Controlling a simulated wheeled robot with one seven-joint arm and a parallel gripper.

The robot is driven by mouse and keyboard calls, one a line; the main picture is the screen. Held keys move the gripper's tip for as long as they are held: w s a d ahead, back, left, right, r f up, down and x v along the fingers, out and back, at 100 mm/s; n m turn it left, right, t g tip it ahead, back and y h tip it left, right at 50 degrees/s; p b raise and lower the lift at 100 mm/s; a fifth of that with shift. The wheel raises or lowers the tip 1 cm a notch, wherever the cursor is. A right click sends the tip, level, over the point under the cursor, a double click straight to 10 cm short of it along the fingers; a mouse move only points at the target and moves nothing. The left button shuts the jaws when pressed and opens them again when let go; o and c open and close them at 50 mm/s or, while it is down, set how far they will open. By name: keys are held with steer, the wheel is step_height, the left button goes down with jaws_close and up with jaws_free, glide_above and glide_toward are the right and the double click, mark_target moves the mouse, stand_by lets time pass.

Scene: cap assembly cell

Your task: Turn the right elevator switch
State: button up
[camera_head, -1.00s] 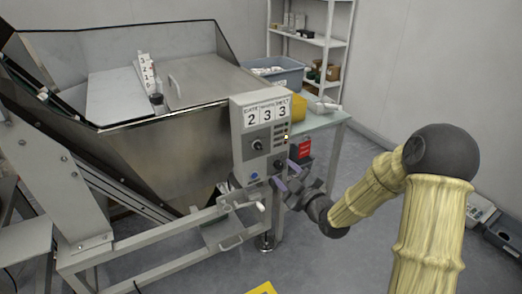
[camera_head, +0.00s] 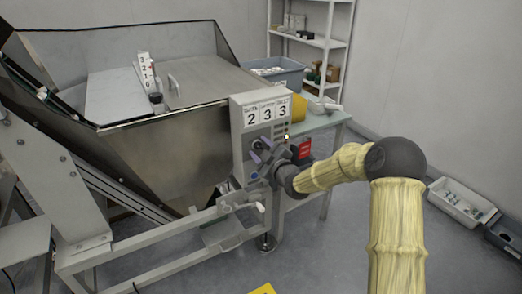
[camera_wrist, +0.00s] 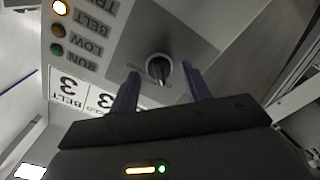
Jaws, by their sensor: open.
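The grey control box (camera_head: 239,135) stands at the corner of the steel hopper, with cards reading 2, 3, 3 on top. In the wrist view, its panel appears upside down, with a round dark switch knob (camera_wrist: 159,68) beside the column of lamps. My gripper (camera_head: 260,150) is at the panel front and hides its lower switches in the head view. In the wrist view, my gripper (camera_wrist: 159,72) is open, its two purple fingers on either side of the knob. Contact with the knob cannot be told. Whether this knob is the right switch is unclear.
The steel hopper (camera_head: 175,150) fills the left, with a frame rail and handles (camera_head: 240,205) below the box. Lamps (camera_wrist: 57,28) line the panel. Floor at right is largely free.

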steer(key=shift+c, duration=0.2)
steer(key=c, duration=0.9)
steer(key=shift+c, duration=0.2)
steer(key=shift+m, duration=0.3)
steer(key=m, duration=0.3)
steer(key=m+p, duration=0.1)
steer(key=m, duration=0.4)
steer(key=shift+w+d+r, duration=0.1)
steer(key=m+p, duration=0.1)
steer(key=m, duration=0.4)
steer(key=shift+d+p, duration=0.1)
steer(key=shift+p, duration=0.2)
steer(key=shift+w+m+p, duration=0.1)
steer(key=shift+m+p, duration=0.3)
steer(key=shift+m, duration=1.8)
